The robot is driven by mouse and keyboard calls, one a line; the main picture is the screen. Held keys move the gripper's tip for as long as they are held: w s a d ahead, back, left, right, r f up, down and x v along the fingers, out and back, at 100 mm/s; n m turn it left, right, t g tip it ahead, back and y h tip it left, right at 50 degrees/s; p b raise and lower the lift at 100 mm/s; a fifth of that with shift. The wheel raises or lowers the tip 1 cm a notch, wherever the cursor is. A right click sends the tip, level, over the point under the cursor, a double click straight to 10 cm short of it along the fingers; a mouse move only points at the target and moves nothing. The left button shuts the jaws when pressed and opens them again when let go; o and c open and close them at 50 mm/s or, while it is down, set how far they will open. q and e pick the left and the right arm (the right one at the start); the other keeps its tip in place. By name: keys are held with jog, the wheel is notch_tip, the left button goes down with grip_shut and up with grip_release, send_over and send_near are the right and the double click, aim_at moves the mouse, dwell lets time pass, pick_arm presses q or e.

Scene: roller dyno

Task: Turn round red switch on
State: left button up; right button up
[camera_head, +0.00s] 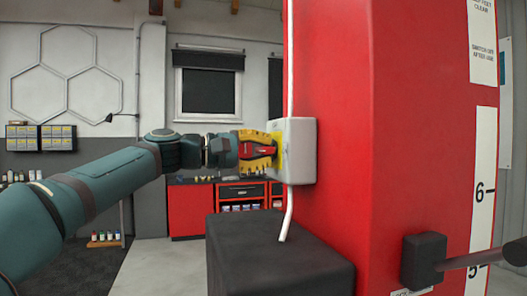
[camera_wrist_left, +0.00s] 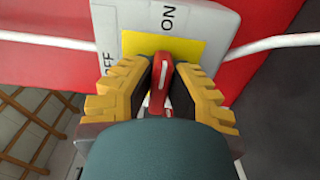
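The red switch (camera_wrist_left: 161,80) is a narrow red handle on a yellow plate (camera_wrist_left: 190,50), seen in the left wrist view. It sits on a pale grey switch box (camera_wrist_left: 110,22) with an OFF label at left and an ON label at upper right. In the head view the box (camera_head: 302,150) is fixed to the side of the red column. My left gripper (camera_head: 274,150) reaches the yellow plate from the left. In the left wrist view its yellow fingers with dark pads (camera_wrist_left: 162,85) close on both sides of the handle. My right gripper is out of view.
The red column (camera_head: 345,80) fills the centre right. A white cable (camera_head: 290,210) runs down past the box. A black block (camera_head: 280,250) stands below. A black bracket with a grey bar (camera_head: 425,260) juts out at lower right. Red cabinets (camera_head: 190,210) stand behind.

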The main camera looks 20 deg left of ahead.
pick_arm(q)
jog(key=o, duration=0.5)
jog(key=shift+d, duration=0.1)
jog(key=shift+c, duration=0.2)
jog(key=v, duration=1.2)
